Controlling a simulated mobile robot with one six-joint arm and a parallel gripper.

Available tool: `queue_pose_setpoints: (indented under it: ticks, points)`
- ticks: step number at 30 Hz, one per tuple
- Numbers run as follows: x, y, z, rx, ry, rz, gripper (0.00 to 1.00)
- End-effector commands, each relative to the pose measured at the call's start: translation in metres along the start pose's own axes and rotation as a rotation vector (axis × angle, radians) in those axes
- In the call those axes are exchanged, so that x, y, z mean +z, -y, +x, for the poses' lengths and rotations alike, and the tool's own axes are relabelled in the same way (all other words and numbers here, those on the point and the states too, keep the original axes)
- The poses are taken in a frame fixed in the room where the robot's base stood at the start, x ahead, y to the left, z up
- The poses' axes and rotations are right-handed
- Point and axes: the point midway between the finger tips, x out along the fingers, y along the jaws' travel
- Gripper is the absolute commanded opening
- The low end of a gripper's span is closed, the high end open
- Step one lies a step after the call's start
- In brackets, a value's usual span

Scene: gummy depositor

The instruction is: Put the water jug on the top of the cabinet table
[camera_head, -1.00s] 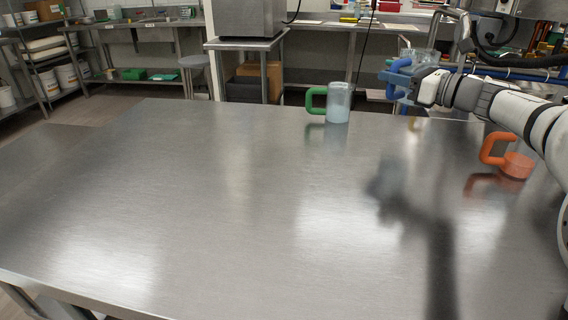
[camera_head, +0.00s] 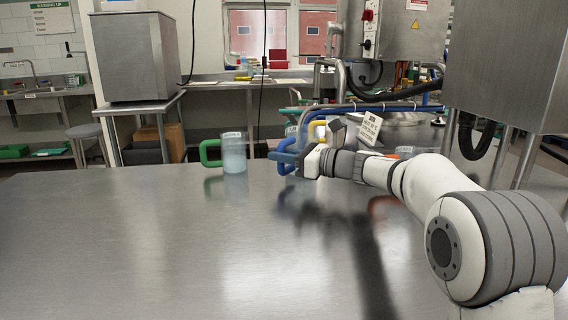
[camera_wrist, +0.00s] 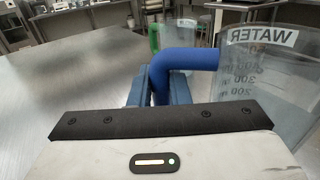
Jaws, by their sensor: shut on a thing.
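The water jug (camera_wrist: 262,75) is clear, with a "WATER" label and volume marks. It shows at the right of the wrist view, partly cut off by the frame. My gripper (camera_wrist: 155,88) has its blue fingers shut around the jug's blue handle (camera_wrist: 188,58). In the head view my gripper (camera_head: 288,158) is over the far part of the steel table (camera_head: 130,240), and much of the jug is hidden or hard to make out there. A steel cabinet (camera_head: 135,58) stands on a small table (camera_head: 140,107) at the back left.
A green-handled jug (camera_head: 234,153) stands on the steel table left of my gripper. An orange item (camera_head: 404,151) is mostly hidden behind my arm. Steel machinery (camera_head: 510,70) stands at right. The table's near left is clear.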

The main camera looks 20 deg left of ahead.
Motion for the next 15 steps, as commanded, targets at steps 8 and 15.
queue_pose_setpoints:
  ticks: [8, 15]
  points:
    - [-0.0023, 0.0000, -0.0005, -0.001, 0.001, -0.002, 0.00]
    - [-0.0043, 0.0002, -0.0007, -0.001, 0.000, -0.002, 0.28]
